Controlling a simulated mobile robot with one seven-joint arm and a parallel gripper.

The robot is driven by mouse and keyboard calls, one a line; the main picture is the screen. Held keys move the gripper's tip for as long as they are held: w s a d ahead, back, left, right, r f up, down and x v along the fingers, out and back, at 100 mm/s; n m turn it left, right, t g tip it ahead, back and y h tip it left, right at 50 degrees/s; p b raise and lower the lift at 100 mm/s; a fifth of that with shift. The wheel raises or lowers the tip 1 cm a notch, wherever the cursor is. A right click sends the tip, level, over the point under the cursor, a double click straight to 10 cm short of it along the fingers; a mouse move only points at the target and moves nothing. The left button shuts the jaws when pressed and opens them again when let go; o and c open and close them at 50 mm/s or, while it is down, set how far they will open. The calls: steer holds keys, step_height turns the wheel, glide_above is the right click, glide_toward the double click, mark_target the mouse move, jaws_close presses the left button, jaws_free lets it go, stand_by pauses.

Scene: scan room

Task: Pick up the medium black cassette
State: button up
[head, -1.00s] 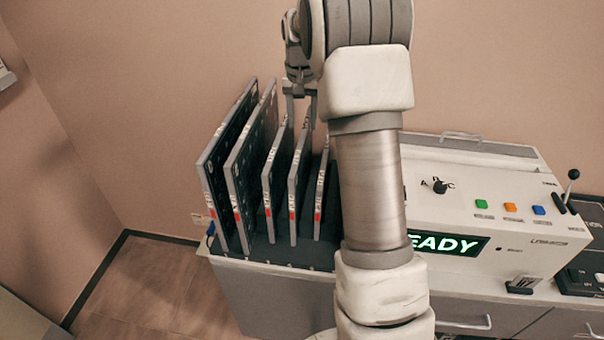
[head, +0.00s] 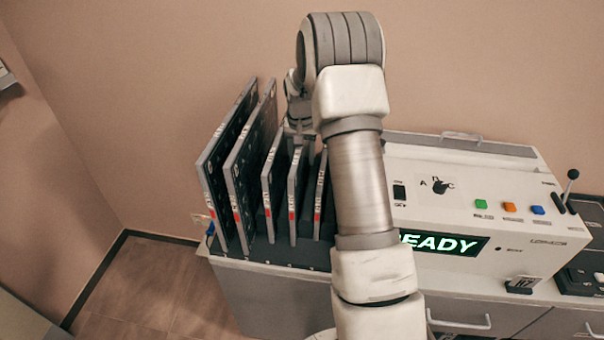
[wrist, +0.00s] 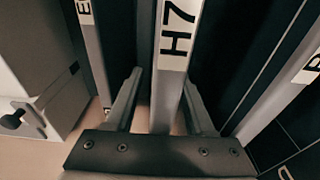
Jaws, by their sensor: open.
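Several dark cassettes with pale edges stand upright in a rack. Three shorter ones are right of two tall ones. My gripper (head: 301,138) is low over the shorter ones, around the top of the middle short cassette (head: 296,195). In the wrist view, my open gripper (wrist: 162,82) has one finger on each side of a cassette edge marked H7 (wrist: 177,50). Gaps show beside the edge, and the fingers do not look closed on it. The fingertips in the head view are partly hidden by the cassettes and my arm.
The two tall cassettes (head: 238,170) stand close on the left. A short cassette (head: 268,200) and another short cassette (head: 320,205) flank the middle one with narrow gaps. A white console (head: 450,215) with a lit READY display is on the right. The wall is behind.

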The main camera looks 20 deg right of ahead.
jaws_close()
steer(key=shift+w+r, duration=0.1)
steer(key=shift+r, duration=0.05)
stand_by(1.3)
